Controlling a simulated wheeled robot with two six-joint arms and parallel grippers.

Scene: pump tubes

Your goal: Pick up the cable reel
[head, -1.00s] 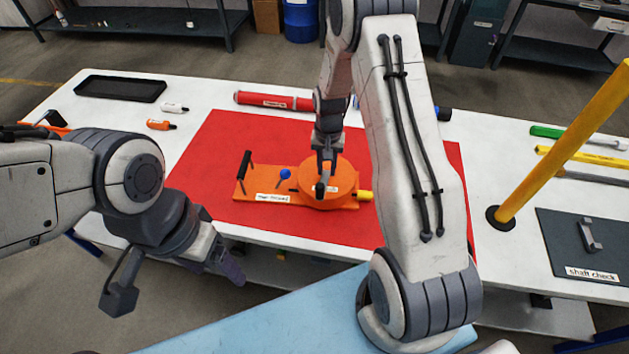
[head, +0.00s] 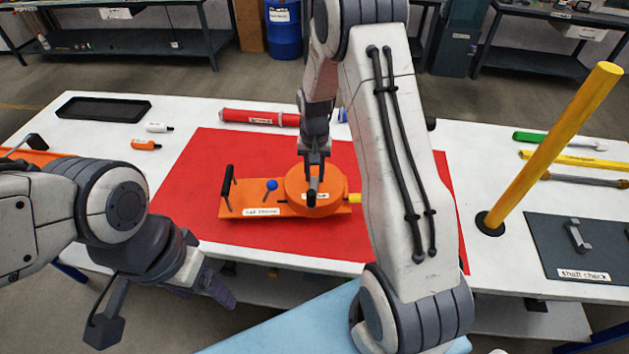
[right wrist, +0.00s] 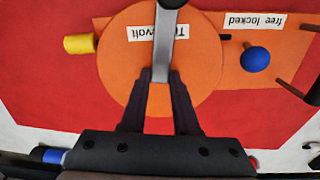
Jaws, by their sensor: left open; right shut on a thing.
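The reel-like orange disc (head: 330,184) sits flat on an orange base plate (head: 240,207) on the red mat. It also shows in the right wrist view (right wrist: 125,75) with a white label and a grey handle bar (right wrist: 166,40) across its top. My right gripper (head: 312,185) points down over the disc. In the right wrist view its fingers (right wrist: 160,78) are shut on the grey handle bar. I cannot see any gap under the disc. My left gripper (head: 160,300) is open and empty, in front of the table's near edge at the left.
The base plate carries a blue knob (head: 271,185) and a black handle (head: 227,184); a yellow part (head: 354,198) sticks out at the right. A yellow post (head: 545,152) stands at the right. A red tube (head: 258,117) lies behind. The red mat (head: 215,150) has free room around the plate.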

